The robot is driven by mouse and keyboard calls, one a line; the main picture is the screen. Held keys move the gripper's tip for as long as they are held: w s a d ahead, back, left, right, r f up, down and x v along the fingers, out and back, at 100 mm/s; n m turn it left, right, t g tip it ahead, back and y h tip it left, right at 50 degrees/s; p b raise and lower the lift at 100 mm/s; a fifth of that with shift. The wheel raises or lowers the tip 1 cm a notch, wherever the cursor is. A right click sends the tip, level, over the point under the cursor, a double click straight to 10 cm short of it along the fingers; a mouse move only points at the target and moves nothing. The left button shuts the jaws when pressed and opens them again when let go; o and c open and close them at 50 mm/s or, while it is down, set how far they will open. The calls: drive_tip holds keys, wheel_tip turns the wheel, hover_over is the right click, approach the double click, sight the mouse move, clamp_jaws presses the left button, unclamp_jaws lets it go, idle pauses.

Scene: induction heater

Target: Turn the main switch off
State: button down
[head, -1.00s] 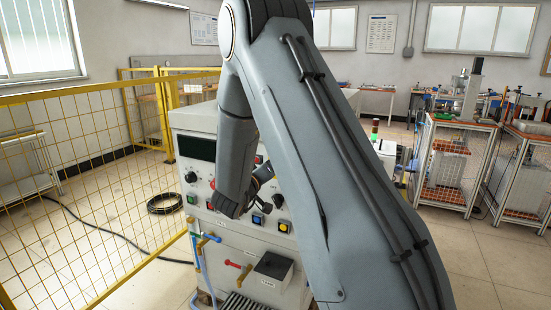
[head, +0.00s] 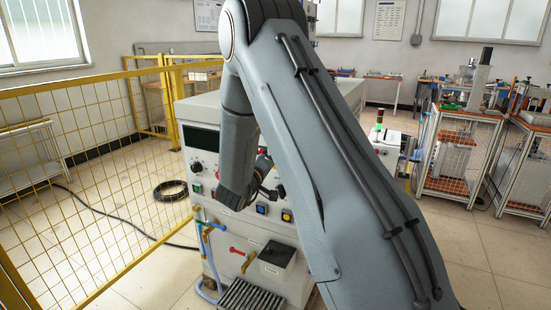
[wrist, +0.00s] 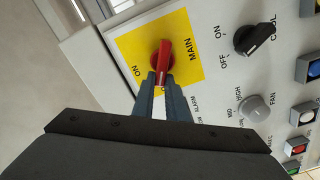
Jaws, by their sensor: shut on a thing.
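The main switch (wrist: 163,55) is a red knob on a yellow plate (wrist: 126,45) marked MAIN and ON. In the wrist view, its handle lies nearly along the picture's vertical, tilted slightly. The ON label is to the left of the handle's lower end. My gripper (wrist: 160,78) is shut on the lower end of the red handle. The fingers cover part of the plate there, and I see no OFF label for this switch. In the head view my own arm hides the main switch.
A black COOL switch (wrist: 255,38) and a grey FAN knob (wrist: 256,107) sit right of the main switch, with several push buttons beyond. In the head view, the heater cabinet (head: 200,105) stands behind my arm. A yellow mesh fence (head: 90,170) is at left.

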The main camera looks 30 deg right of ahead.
drive_tip(key=shift+s+d+f, duration=0.15)
drive_tip(key=shift+f, duration=0.1)
drive_tip(key=c, duration=1.8)
unclamp_jaws()
drive_tip(key=shift+d+r, duration=0.1)
drive_tip(key=shift+o, duration=0.2)
drive_tip(key=b+v, duration=0.1)
drive_tip(key=v, duration=0.7)
drive_tip(key=shift+b, duration=0.4)
